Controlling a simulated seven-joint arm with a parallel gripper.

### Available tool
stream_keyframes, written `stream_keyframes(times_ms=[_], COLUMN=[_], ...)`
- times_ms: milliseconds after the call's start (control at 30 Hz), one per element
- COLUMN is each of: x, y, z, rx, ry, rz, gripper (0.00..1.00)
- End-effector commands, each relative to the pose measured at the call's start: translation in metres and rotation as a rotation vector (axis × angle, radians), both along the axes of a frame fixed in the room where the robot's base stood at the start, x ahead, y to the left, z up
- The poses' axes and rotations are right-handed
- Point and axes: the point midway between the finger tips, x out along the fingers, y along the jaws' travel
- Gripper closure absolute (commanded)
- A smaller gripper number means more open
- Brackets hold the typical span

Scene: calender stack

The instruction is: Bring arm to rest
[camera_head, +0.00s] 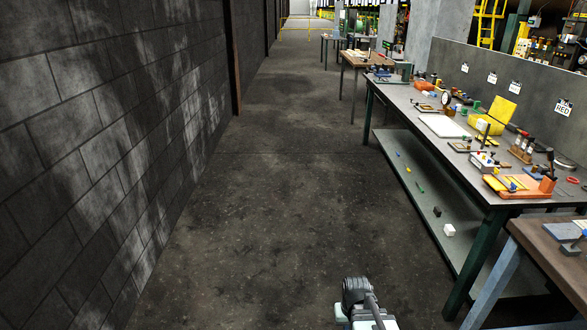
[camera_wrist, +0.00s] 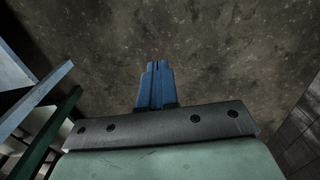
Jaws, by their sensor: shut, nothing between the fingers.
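My gripper (camera_wrist: 157,66) shows in the wrist view. Its two blue fingers are pressed together with nothing between them, and they point at the bare concrete floor (camera_wrist: 225,65). In the head view, part of my arm (camera_head: 362,305) shows at the bottom, right of the middle, over the floor. The fingers cannot be made out in the head view.
A long workbench (camera_head: 430,118) with many small tools and parts runs along the right, with a lower shelf (camera_head: 425,195). A wooden-topped table (camera_head: 555,255) stands at the near right. A dark block wall (camera_head: 90,130) closes the left. The aisle floor (camera_head: 270,190) between is clear.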

Motion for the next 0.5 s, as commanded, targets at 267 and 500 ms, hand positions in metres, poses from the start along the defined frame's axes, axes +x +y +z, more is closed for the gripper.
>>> stream_keyframes(times_ms=[267,500], x=[-0.034,-0.079], y=[0.0,0.0], z=[-0.039,-0.082], rx=[0.001,0.001], ry=[0.082,0.183], rz=[-0.005,-0.004], gripper=[1.0,1.0])
